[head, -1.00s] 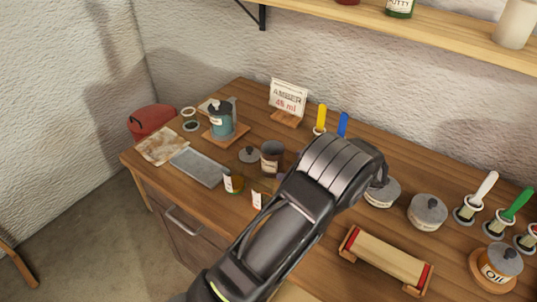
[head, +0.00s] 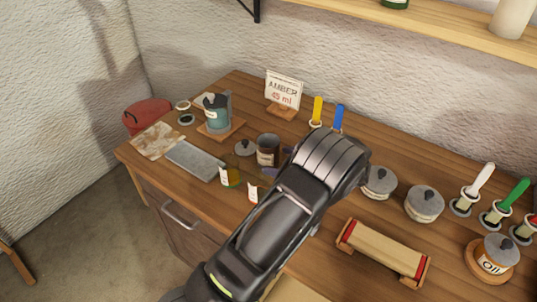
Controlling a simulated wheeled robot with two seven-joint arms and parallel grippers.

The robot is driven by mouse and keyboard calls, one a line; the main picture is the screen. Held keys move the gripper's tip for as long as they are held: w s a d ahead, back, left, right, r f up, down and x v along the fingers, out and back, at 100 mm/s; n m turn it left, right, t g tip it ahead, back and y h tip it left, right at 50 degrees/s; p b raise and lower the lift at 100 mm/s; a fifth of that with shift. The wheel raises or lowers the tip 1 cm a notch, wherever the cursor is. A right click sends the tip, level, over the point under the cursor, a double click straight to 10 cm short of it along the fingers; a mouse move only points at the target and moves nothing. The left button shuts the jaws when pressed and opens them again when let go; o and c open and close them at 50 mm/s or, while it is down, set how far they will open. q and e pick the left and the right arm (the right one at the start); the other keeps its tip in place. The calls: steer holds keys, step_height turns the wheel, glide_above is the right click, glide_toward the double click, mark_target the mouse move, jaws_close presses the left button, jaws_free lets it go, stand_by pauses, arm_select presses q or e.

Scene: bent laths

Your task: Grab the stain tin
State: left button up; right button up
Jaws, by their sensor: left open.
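An open dark grey tin (head: 267,151) with a label stands mid-table, its grey lid (head: 245,147) lying to its left. A teal lidded tin (head: 215,113) stands on a wooden block at the back left. Two grey lidded tins, one (head: 379,183) beside my wrist and one (head: 424,204) further right, stand on the table. I cannot read which is the stain tin. My left gripper (head: 273,173) is mostly hidden by my own wrist; the bit that shows is close to the open tin's front right, empty as far as I see. My right gripper is out of view.
A card (head: 284,89) reads "AMBER 45 ml". A wooden cradle (head: 383,252), an oil tin (head: 493,258) and brushes (head: 471,190) are at right. A shelf (head: 440,27) hangs above.

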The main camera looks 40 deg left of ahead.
mark_target(268, 158)
arm_select(q)
steer(key=b+x, duration=0.1)
steer(key=x, duration=0.4)
steer(key=shift+w+a, duration=0.1)
steer(key=shift+w, duration=0.05)
stand_by(0.4)
steer(key=c, duration=1.7)
